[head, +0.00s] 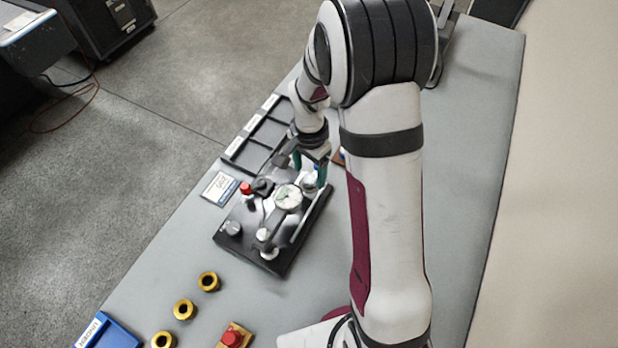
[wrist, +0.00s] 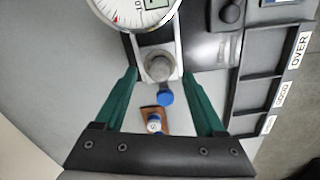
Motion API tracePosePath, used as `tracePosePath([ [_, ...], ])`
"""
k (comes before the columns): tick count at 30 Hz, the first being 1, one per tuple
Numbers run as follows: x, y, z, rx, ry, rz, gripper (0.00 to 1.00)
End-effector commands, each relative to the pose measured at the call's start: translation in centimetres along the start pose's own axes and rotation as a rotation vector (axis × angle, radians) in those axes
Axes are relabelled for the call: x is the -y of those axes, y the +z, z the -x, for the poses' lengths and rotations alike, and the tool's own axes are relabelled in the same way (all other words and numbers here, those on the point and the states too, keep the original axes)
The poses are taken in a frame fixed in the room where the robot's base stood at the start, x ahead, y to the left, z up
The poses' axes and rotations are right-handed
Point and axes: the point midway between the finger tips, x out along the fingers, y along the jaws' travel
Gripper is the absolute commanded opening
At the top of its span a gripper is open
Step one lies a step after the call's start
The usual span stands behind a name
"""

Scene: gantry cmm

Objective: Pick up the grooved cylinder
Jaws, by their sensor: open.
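A short grey metal cylinder (wrist: 158,67), the likeliest grooved cylinder, stands on the pale metal seat of the dial gauge fixture (head: 232,247). Its grooves are too small to make out. In the head view the cylinder is not clear behind my gripper (head: 309,172). My gripper, also in the wrist view (wrist: 159,76), is open and empty. Its green fingers reach down on either side of the cylinder, with a gap visible at each side. The dial (head: 288,197) is beside the gripper; it also shows in the wrist view (wrist: 137,8).
A blue round knob (wrist: 166,97) and a brown block with a blue-white piece (wrist: 153,122) lie near the fingers. A black compartment tray (head: 240,148) is behind the fixture.

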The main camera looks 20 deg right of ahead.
Motion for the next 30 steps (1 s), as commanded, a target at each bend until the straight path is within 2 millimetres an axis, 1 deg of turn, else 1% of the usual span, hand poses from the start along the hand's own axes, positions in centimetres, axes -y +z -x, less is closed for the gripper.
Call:
tracePosePath([
  [1,-0.1,0.1,-0.9,0.003,0.003,0.001,0.72],
  [4,-0.1,0.1,-2.1,0.001,0.002,0.0,0.72],
  [10,0.0,0.0,-2.2,0.0,-0.001,0.001,0.72],
  [11,0.0,0.0,-2.2,0.0,-0.001,0.001,0.7],
  [12,0.0,0.0,-2.2,0.0,-0.001,0.001,0.63],
  [14,0.0,0.0,-2.2,0.0,-0.001,0.001,0.52],
  [15,0.0,0.0,-2.2,0.0,-0.001,0.001,0.45],
  [17,0.0,0.0,-2.2,0.0,-0.001,0.001,0.34],
  [18,0.0,0.0,-2.2,0.0,-0.001,0.001,0.27],
  [22,0.0,0.0,-2.2,0.0,0.0,0.001,0.04],
  [23,0.0,0.0,-2.2,0.0,0.0,0.001,0.0],
  [30,0.0,0.0,-2.2,0.0,0.0,0.001,0.0],
])
